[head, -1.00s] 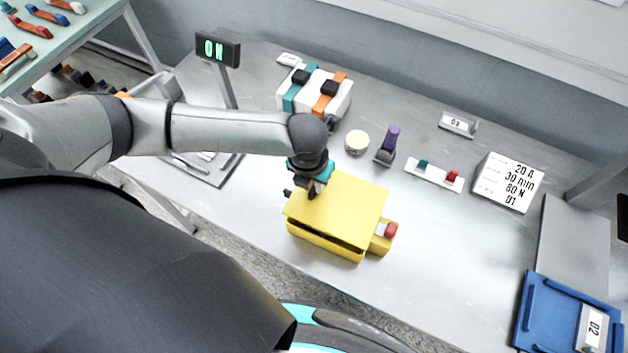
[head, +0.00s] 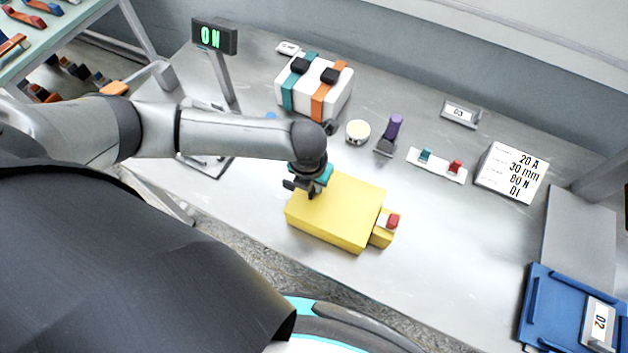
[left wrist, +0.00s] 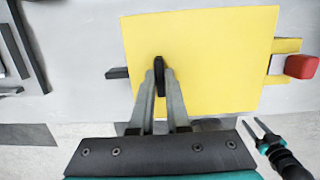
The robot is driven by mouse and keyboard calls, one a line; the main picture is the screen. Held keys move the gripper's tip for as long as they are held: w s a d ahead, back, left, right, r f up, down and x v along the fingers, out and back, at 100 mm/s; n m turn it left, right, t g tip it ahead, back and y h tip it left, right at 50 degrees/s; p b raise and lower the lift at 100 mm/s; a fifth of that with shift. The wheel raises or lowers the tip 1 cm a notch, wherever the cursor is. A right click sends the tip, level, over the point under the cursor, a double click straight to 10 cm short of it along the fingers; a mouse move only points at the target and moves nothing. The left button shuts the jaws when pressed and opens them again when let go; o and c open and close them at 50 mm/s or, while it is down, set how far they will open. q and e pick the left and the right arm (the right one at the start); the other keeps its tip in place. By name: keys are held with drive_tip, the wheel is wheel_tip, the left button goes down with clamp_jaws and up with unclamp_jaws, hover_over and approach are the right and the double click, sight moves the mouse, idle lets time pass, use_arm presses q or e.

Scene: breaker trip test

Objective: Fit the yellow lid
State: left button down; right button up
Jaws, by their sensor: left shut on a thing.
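The yellow lid (head: 345,205) lies flat on the yellow box (head: 330,235), with no gap visible along the front side. A yellow block with a red button (head: 392,221) sticks out at the box's right end. My left gripper (head: 307,188) is above the lid's left part. In the left wrist view its fingers (left wrist: 159,82) are shut on a small black handle (left wrist: 160,65) on top of the lid (left wrist: 215,60). My right gripper (left wrist: 255,127) shows small at the lower right of the left wrist view, its two fingers apart and empty.
Behind the box are a white case with teal and orange straps (head: 330,102), a round cream pot (head: 358,131) and a purple-handled tool (head: 393,127). Teal and red switches (head: 437,165) and a sign (head: 510,172) stand right. A blue tray (head: 545,300) lies front right.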

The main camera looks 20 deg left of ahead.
use_arm(q)
drive_tip(key=c, duration=0.8)
unclamp_jaws()
drive_tip(key=r, duration=0.5)
drive_tip(key=s+r+p, duration=0.1)
drive_tip(key=r, duration=0.4)
drive_tip(key=s+r+p, duration=0.1)
drive_tip(key=r, duration=0.4)
drive_tip(key=shift+s, duration=0.2)
